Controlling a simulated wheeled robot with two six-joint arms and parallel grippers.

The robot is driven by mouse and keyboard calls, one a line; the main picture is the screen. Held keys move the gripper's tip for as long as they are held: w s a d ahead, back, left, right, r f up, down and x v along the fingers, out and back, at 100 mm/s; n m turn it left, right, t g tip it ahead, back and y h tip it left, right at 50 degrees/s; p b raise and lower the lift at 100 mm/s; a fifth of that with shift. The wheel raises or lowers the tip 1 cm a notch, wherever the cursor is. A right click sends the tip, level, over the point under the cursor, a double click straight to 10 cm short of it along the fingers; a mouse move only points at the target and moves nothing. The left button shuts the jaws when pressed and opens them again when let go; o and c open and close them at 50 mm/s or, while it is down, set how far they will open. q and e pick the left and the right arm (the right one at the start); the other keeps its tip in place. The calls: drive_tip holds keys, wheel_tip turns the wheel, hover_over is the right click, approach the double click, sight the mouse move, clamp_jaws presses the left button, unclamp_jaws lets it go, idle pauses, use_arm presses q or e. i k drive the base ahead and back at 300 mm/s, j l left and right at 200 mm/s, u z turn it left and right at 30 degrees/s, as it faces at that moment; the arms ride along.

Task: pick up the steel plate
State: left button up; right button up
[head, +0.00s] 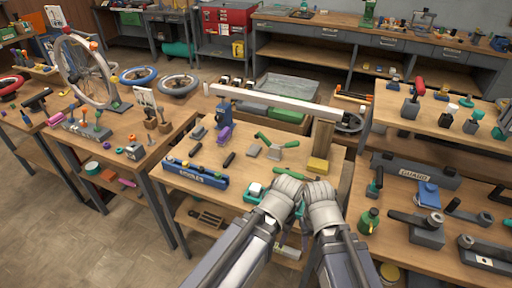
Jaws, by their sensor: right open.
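A small grey flat piece (253,151), which looks like the steel plate, lies on the middle wooden bench (205,165). It is too small to be sure of its metal. My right gripper (318,183) is over the front right part of this bench, to the right of and nearer than the grey piece, apart from it. It is open, with nothing seen in it. My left gripper (288,181) is close beside it on the left. The angle hides its jaws. Part of the bench is hidden behind both grippers.
A green-handled tool (288,144) lies right of the grey piece. A blue labelled rail (195,174) runs along the bench's front left. Side benches hold several tools.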

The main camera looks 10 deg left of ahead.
sight(254, 150)
drive_tip(key=j+z, duration=0.15)
drive_tip(key=z, duration=0.65)
drive_tip(key=k+j+z, duration=0.15)
drive_tip(key=j+z, duration=0.2)
drive_tip(key=k+j+z, duration=0.2)
drive_tip(key=j+z, duration=0.15)
drive_tip(key=k+j+z, duration=0.45)
drive_tip(key=k+j, duration=0.7)
